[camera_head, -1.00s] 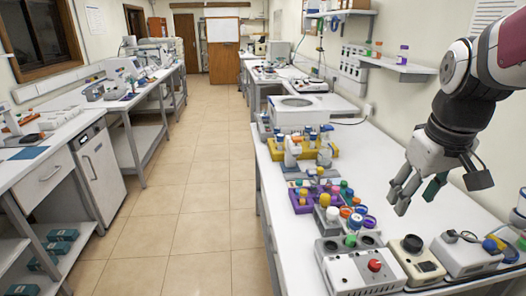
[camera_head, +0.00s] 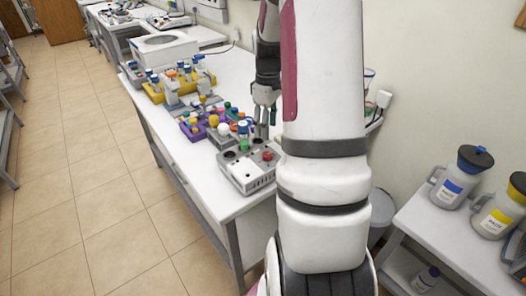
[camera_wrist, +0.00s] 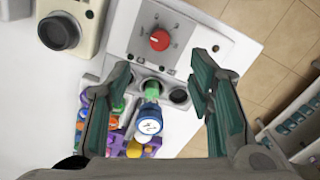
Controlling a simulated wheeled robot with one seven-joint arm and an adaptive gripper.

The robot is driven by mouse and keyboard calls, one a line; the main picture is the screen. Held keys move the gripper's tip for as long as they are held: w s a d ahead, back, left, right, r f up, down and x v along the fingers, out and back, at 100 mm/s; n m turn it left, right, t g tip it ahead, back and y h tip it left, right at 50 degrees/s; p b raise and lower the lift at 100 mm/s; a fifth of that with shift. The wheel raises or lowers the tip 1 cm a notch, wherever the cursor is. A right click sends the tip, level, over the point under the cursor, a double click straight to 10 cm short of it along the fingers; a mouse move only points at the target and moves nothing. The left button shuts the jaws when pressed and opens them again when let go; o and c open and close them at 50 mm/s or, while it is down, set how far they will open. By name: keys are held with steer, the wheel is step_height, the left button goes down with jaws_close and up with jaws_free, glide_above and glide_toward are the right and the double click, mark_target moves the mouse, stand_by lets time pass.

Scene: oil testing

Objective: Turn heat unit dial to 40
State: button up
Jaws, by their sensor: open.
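The heat unit (camera_head: 247,172) is a pale box near the bench's front edge. Its red dial (camera_head: 267,156) is on its top and shows clearly in the wrist view (camera_wrist: 159,40); its scale is too small to read. A tube with a green part (camera_wrist: 152,89) and a blue-rimmed white cap (camera_wrist: 148,122) appears at the unit's wells; an empty well (camera_wrist: 180,97) lies beside it. My gripper (camera_wrist: 162,72) is open and empty above the unit, fingers on either side of the wells. The dial lies beyond the fingertips in the wrist view, untouched.
Purple racks with coloured caps (camera_wrist: 115,138) are close by the unit. A cream device with a black knob (camera_wrist: 58,31) stands beside it. Yellow racks (camera_head: 153,94) and a white machine (camera_head: 160,48) stand farther back. A shelf with jugs (camera_head: 452,184) is at right.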

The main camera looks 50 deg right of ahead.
mark_target(267, 154)
step_height(267, 154, down, 11)
steer(key=shift+r+p, duration=0.1)
steer(key=shift+p, duration=0.2)
jaws_close()
